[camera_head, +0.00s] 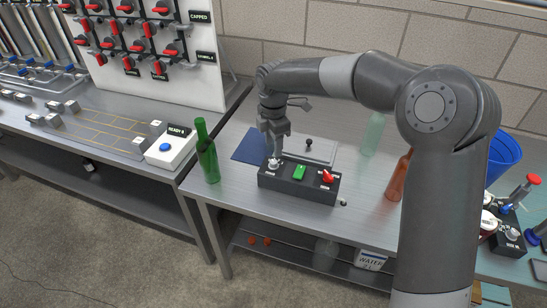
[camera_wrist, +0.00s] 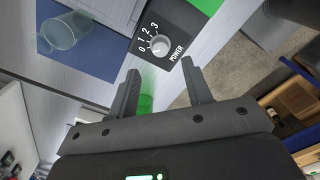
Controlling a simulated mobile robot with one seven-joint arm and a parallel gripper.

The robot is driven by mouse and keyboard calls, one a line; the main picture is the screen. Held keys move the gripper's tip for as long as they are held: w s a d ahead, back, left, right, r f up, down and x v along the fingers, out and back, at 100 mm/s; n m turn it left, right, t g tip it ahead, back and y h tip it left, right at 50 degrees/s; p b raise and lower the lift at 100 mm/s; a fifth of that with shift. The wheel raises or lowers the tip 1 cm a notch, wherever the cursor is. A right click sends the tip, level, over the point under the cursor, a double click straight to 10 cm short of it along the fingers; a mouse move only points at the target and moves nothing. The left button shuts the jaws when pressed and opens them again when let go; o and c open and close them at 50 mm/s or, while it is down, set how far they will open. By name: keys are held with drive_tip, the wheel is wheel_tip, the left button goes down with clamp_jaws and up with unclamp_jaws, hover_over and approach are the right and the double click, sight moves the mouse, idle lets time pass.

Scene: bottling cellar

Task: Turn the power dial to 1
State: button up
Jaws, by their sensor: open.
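The power dial (camera_wrist: 160,45) is a pale round knob on a black control box (camera_head: 298,188), with the numbers 0 to 3 and the word POWER printed around it. I cannot clearly tell which number it points to. In the head view the dial (camera_head: 273,164) sits at the left end of the box, just below my gripper (camera_head: 276,148). In the wrist view my gripper (camera_wrist: 159,70) is open and empty, its fingertips short of the dial, one to each side of its line.
A green bottle (camera_head: 207,152) stands left of the box, near the table edge. A blue mat (camera_head: 248,146) lies behind; a clear glass (camera_wrist: 62,31) is on it. An orange bottle (camera_head: 398,178) and pale green bottle (camera_head: 373,134) stand to the right.

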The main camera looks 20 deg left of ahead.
sight(273, 161)
wheel_tip(273, 161, down, 6)
drive_tip(key=shift+f, duration=0.2)
drive_tip(key=c, duration=1)
drive_tip(key=shift+r, duration=0.1)
drive_tip(key=shift+m, duration=2.9)
